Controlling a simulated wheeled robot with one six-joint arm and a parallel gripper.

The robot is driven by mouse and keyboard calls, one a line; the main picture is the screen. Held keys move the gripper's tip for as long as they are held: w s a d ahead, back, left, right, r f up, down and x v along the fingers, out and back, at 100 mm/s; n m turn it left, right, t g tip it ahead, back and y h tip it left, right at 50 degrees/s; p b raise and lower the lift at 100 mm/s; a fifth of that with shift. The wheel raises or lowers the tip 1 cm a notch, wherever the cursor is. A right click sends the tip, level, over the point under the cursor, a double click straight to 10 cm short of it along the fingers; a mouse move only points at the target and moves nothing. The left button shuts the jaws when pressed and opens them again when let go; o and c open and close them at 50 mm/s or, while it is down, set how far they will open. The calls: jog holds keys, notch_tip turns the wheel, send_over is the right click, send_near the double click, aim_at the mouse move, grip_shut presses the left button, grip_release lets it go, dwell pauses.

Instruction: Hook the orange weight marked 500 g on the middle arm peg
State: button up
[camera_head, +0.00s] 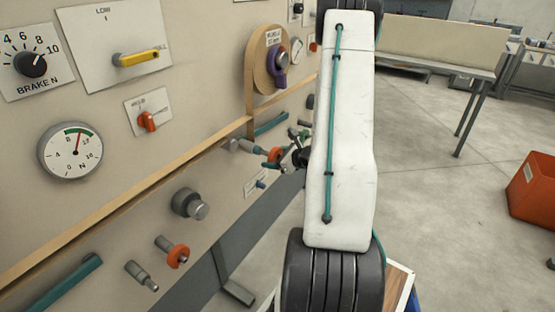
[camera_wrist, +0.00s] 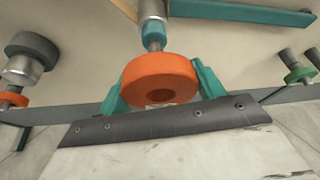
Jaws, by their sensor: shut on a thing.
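The orange weight (camera_wrist: 160,74) is a thick disc with a dark round hole facing the wrist camera. My gripper (camera_wrist: 160,88) is shut on it, with a teal finger on each side. A silver peg with a teal collar (camera_wrist: 153,30) stands just beyond the weight; I cannot tell whether they touch. In the head view the weight (camera_head: 273,155) is small, beside a silver peg (camera_head: 249,146) on the panel, and my gripper (camera_head: 281,159) is partly hidden by my white arm. I see no 500 g mark and cannot tell which peg is the middle arm peg.
The panel's lower strip holds a dark grey disc on silver (camera_head: 188,204), another orange ring (camera_head: 178,256) and a bare silver peg (camera_head: 140,275). A green ring (camera_wrist: 300,74) is right in the wrist view. A teal bar (camera_wrist: 245,16) crosses above.

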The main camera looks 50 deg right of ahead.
aim_at(262, 153)
jog(key=shift+w+a, duration=0.2)
jog(key=shift+w, duration=2.3)
jog(key=shift+w+f, duration=0.15)
jog(key=shift+w, duration=0.1)
notch_tip(262, 153, down, 6)
jog(key=shift+f, duration=0.25)
jog(key=o, duration=1.8)
jog(key=shift+f, duration=0.1)
jog(key=v, duration=0.7)
jog(key=shift+s, duration=0.35)
